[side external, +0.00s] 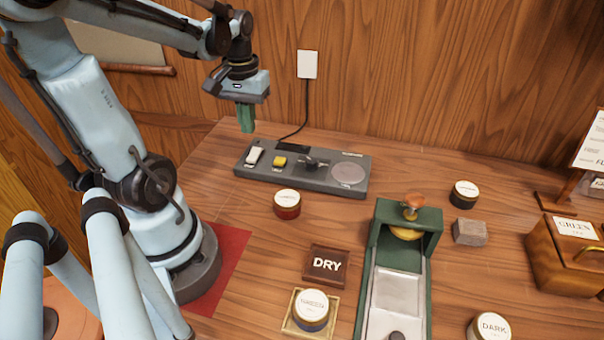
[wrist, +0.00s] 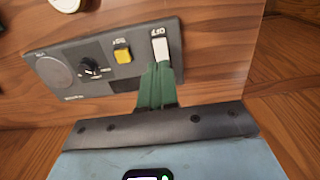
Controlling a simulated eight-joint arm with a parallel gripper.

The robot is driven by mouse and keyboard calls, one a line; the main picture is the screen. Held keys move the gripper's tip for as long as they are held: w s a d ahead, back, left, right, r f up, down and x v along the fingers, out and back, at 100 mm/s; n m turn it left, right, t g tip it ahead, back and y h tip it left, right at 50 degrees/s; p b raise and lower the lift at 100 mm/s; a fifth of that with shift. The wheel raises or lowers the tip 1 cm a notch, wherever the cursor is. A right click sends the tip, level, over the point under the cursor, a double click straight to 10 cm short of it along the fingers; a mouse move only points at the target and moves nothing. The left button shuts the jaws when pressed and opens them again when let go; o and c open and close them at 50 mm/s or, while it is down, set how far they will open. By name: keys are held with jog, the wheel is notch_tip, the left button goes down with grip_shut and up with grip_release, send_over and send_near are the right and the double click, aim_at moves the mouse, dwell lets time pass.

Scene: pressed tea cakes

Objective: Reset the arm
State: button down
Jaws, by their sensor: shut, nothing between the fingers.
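My gripper (side external: 246,118) is shut and empty, its green fingers together and pointing down. In the side view it hangs above the back left part of the table, over the left end of a grey control panel (side external: 225,163). The panel carries a white switch (side external: 254,156), a yellow switch (side external: 280,161), a dark knob (side external: 310,163) and a round pale plate (side external: 348,174). In the wrist view the fingers (wrist: 157,85) overlap the panel's edge near the white switch (wrist: 160,48). I cannot tell how far above the panel the fingertips are.
A red tin (side external: 288,204) stands in front of the panel. A green press (side external: 408,225), a DRY sign (side external: 326,265), a tin on a small tray (side external: 311,308), a grey block (side external: 469,232), a dark tin (side external: 463,194) and a wooden GREEN box (side external: 560,255) stand further right and forward.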

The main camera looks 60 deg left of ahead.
jog(key=shift+r, duration=0.15)
jog(key=w+d+r+m+t, duration=0.1)
jog(key=w+d+m+t, duration=0.2)
jog(key=d, duration=0.5)
jog(key=w+d+r+m+t, duration=0.1)
jog(key=w+d+m+t, duration=0.2)
jog(key=d+m, duration=0.3)
jog(key=d+t, duration=0.1)
jog(key=d, duration=0.2)
jog(key=shift+w+d+r, duration=0.15)
jog(key=shift+w+r, duration=0.2)
